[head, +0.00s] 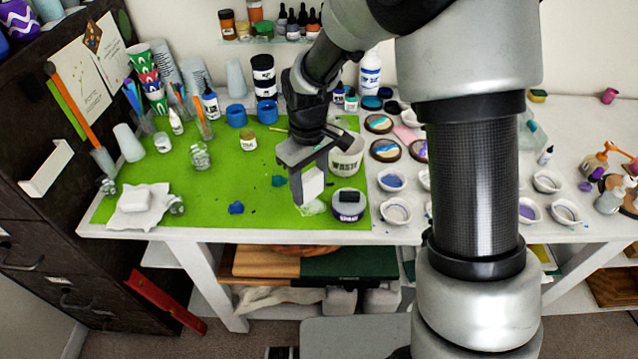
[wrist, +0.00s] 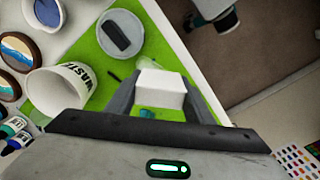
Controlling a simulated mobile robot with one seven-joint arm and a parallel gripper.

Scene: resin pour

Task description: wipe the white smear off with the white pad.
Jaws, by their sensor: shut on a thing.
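My gripper (head: 309,186) is shut on the white pad (head: 313,184) and holds it over the front part of the green mat (head: 190,228). In the wrist view the white pad (wrist: 160,88) sits between the two grey fingers. I cannot tell whether the pad touches the mat.
The jar (head: 348,205) stands close right of the pad, with the white WASTE cup (head: 346,158) behind it. Blue (head: 236,207) and teal (head: 278,180) spots mark the mat. A white block on a cloth (head: 150,215) lies at left. The mat's front middle is mostly clear.

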